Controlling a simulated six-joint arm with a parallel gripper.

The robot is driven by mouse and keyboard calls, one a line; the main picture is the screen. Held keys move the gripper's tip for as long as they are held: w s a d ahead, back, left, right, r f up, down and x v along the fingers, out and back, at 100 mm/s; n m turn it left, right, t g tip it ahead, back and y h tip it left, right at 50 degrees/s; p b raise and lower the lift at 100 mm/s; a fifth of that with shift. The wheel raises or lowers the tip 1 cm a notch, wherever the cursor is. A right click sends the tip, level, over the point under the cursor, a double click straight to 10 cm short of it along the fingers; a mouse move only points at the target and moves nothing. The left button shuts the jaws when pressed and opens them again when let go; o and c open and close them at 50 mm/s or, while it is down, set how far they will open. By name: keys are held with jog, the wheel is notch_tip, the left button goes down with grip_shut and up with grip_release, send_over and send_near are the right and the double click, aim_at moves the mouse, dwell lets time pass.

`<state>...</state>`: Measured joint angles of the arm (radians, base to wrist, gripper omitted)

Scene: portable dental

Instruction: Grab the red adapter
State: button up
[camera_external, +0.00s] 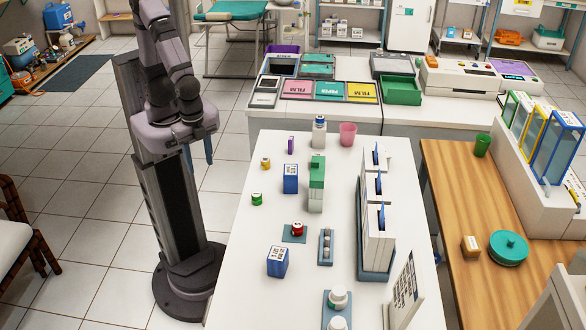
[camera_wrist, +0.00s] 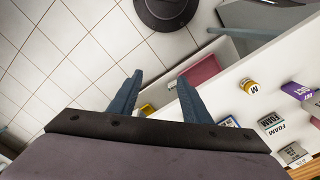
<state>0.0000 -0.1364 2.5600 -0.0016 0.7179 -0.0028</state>
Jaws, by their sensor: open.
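A small red round piece (camera_external: 297,229), which looks like the red adapter, sits on a small teal mat (camera_external: 289,239) on the white table, left of its middle. I cannot make it out in the wrist view. My gripper (camera_external: 198,157) hangs beside the left edge of the table, above the floor and well apart from the red piece. In the wrist view my gripper (camera_wrist: 158,88) has its two blue fingers spread, with nothing held between them.
Blue-and-white boxes (camera_external: 290,179), a green-topped box (camera_external: 316,182), a green jar (camera_external: 257,199) and a yellow jar (camera_external: 265,163) stand near the red piece. A tall white rack (camera_external: 376,230) is to its right. A pink cup (camera_external: 348,134) stands at the back.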

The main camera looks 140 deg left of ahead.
jog(key=shift+o, duration=0.5)
jog(key=shift+w, duration=0.1)
jog(key=m+t, duration=0.1)
jog(key=m, duration=0.4)
send_near(298, 224)
jog(key=shift+s+f+h, duration=0.25)
jog(key=shift+f+h, duration=0.05)
jog(key=shift+f, duration=0.2)
jog(key=shift+n, duration=0.3)
jog(key=shift+w+f+p, duration=0.2)
jog(key=shift+f+p, duration=0.4)
jog(key=shift+f, duration=0.6)
jog(key=shift+w+f+p, duration=0.15)
jog(key=shift+f+p, duration=0.4)
jog(key=shift+f, duration=0.65)
jog(key=shift+w+f+p, duration=0.2)
jog(key=shift+f+p, duration=0.4)
jog(key=shift+f, duration=0.6)
jog(key=shift+c, duration=0.6)
jog(key=c, duration=1)
